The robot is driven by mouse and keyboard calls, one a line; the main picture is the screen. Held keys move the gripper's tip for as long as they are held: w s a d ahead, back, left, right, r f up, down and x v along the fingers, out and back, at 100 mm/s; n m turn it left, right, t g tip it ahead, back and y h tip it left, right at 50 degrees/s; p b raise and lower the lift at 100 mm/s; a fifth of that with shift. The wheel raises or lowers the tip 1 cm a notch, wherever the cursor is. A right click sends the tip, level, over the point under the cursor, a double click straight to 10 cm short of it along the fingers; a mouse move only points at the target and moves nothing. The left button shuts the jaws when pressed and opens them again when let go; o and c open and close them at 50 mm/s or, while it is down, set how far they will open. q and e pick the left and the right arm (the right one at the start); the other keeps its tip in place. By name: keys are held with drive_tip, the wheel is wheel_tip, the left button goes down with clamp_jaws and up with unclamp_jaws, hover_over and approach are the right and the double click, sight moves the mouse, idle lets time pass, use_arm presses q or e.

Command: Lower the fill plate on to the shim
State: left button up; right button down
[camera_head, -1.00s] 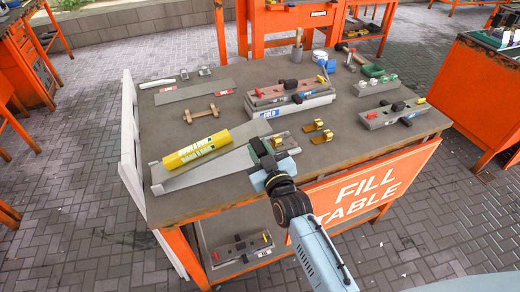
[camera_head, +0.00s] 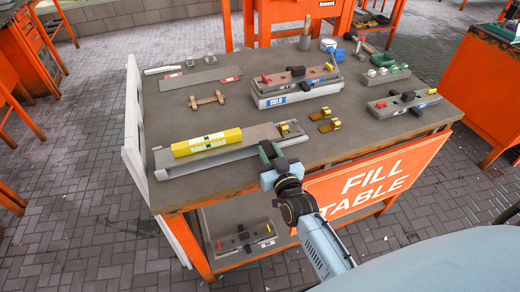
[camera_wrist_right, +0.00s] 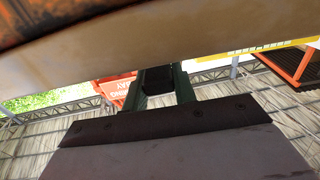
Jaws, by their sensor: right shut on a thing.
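A long grey plate (camera_head: 258,135), apparently the fill plate, lies along the front left of the table, over a second grey slab (camera_head: 163,158). A yellow lettered bar (camera_head: 207,142) is on its left part. My right gripper (camera_head: 269,153), with green fingers, is at the plate's front edge near its right end and is shut on it. In the right wrist view the fingers (camera_wrist_right: 160,85) show with a dark block between them. I cannot pick out the shim or any gap beneath the plate. My left gripper is not in view.
Stacked grey moulds (camera_head: 285,97) stand behind, and another mould (camera_head: 402,105) lies at the right. A white rail (camera_head: 133,130) edges the table's left side.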

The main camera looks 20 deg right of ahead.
drive_tip(key=c, duration=1.1)
unclamp_jaws()
drive_tip(key=s, duration=0.9)
drive_tip(key=s+a, duration=0.1)
drive_tip(key=s, duration=0.3)
drive_tip(key=shift+s+p, duration=0.2)
drive_tip(key=shift+p, duration=0.1)
drive_tip(key=shift+a, duration=0.1)
drive_tip(key=s+a+f+n+g+y, duration=0.15)
drive_tip(key=s+f+g, duration=0.3)
drive_tip(key=f, duration=0.85)
drive_tip(key=s+a+f+n+g+y, duration=0.1)
drive_tip(key=s+a+f+g, duration=0.3)
drive_tip(key=f, duration=0.9)
drive_tip(key=s+d+f+g, duration=0.2)
drive_tip(key=s+f, duration=0.3)
drive_tip(key=s, duration=0.3)
drive_tip(key=s+d+f+g, duration=0.2)
drive_tip(key=s+f+g, duration=0.1)
drive_tip(key=s, duration=0.5)
drive_tip(key=s+d+f+n+g+h, duration=0.1)
drive_tip(key=s+d+f+g, duration=0.1)
drive_tip(key=s+f, duration=0.4)
drive_tip(key=shift+s+d+f+g, duration=0.15)
drive_tip(key=shift+s+g, duration=0.25)
drive_tip(key=shift+s, duration=0.2)
drive_tip(key=shift+s+d+f+g, duration=0.15)
drive_tip(key=shift+s+g, duration=0.2)
drive_tip(key=shift+s, duration=0.2)
